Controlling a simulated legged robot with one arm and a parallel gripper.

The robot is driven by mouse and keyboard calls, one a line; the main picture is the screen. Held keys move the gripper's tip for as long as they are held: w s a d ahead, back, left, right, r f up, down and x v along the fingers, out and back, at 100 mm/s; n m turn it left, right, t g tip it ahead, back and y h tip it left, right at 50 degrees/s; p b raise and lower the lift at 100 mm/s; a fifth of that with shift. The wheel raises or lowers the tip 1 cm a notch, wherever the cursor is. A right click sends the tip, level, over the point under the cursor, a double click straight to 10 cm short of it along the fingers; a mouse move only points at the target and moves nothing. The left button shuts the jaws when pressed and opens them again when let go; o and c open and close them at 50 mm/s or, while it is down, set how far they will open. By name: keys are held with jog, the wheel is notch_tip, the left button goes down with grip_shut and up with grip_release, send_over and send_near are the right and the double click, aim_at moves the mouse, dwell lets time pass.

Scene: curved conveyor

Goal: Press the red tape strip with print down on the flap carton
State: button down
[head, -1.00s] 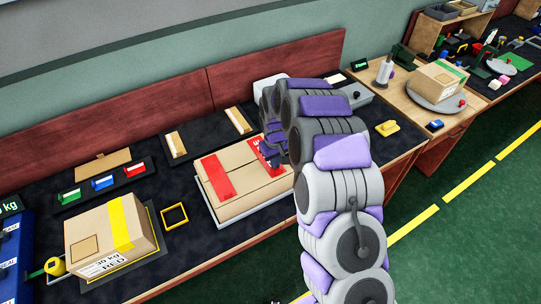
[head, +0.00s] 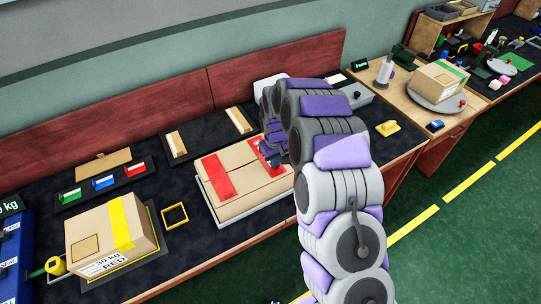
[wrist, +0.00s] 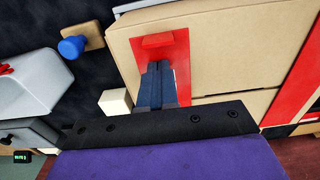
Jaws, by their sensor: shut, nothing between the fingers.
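The flap carton (head: 240,192) lies on a light tray on the dark bench, its top flaps closed along a seam. A red tape strip with white print (head: 266,157) lies at its right end, partly hidden by my gripper (head: 277,143). In the wrist view, this red strip (wrist: 183,60) lies on the carton (wrist: 235,50) with a small raised red block on it. My gripper (wrist: 157,75) is shut and empty, with its fingertips over the strip, at or very near its surface; I cannot tell whether they touch. A second red strip (head: 218,176) crosses the carton's left part.
A yellow-taped carton (head: 108,238) stands at the left, with a yellow square frame (head: 175,215) between the cartons. In the wrist view, a blue-knobbed wooden piece (wrist: 82,42) and a white block (wrist: 115,102) lie beside the carton.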

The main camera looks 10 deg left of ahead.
jog(key=shift+a+r+p, duration=0.4)
jog(key=shift+r+p, duration=0.2)
jog(key=shift+r, duration=0.3)
jog(key=shift+a+r+p, duration=0.4)
jog(key=shift+r+p, duration=0.2)
jog(key=shift+r, duration=0.25)
jog(key=shift+d+r, duration=0.2)
jog(key=shift+r, duration=0.05)
jog(key=shift+w+d+r, duration=0.1)
jog(key=shift+d+r, duration=0.05)
jog(key=shift+d, duration=0.65)
jog(key=shift+a+r, duration=0.1)
jog(key=shift+a, duration=0.25)
jog(key=s+d+r+m+g, duration=0.1)
jog(key=s+d+r, duration=0.4)
jog(key=s+r, duration=0.3)
jog(key=s+d+r+m, duration=0.2)
jog(key=s+d+r, duration=0.3)
jog(key=s+r, duration=0.3)
jog(key=s+d+r+m, duration=0.1)
jog(key=s+d+m, duration=0.1)
jog(key=s, duration=1)
jog(key=s+d+r+m+g, duration=0.1)
jog(key=s+d+r, duration=0.1)
jog(key=s, duration=0.9)
jog(key=shift+s+d+m, duration=0.35)
jog(key=shift+d+m, duration=0.05)
jog(key=shift+d, duration=0.5)
